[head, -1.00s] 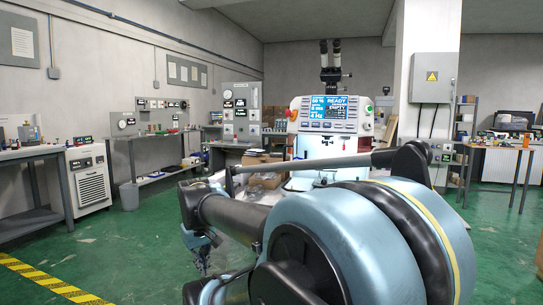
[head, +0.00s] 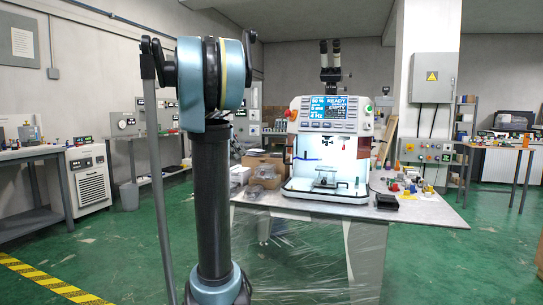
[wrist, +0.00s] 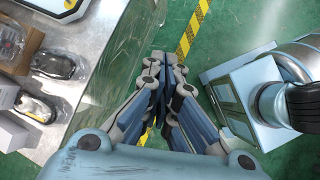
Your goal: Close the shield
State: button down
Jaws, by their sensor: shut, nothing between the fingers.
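The white machine (head: 331,115) with a blue READY screen stands on the table in the head view. Its lit work chamber (head: 326,172) faces me, with a small stage inside. I cannot clearly pick out the shield or tell its position. A corner of what seems to be the machine's base (wrist: 62,8) shows at the top left of the wrist view. My gripper (wrist: 164,65) is shut and empty in the wrist view, over the floor just beside the table edge. It does not show in the head view.
The table (head: 425,212) has a black box (head: 387,202) and small coloured parts right of the machine. Cardboard boxes (head: 262,163) and bagged items (wrist: 55,65) lie to its left. Clear wrap hangs at the table front. Green floor is open around it.

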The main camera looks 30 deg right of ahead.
jog(key=w+d+r+n+g+h, duration=0.1)
jog(key=w+d+r+n+g, duration=0.1)
jog(key=w+d+r, duration=0.35)
jog(key=s+d+r+x, duration=0.1)
jog(key=d+r+x, duration=0.1)
jog(key=x, duration=1.1)
jog(key=shift+d, duration=0.2)
jog(key=shift+s+f+t, duration=0.15)
jog(key=shift+s+t, duration=0.05)
jog(key=shift+t, duration=0.1)
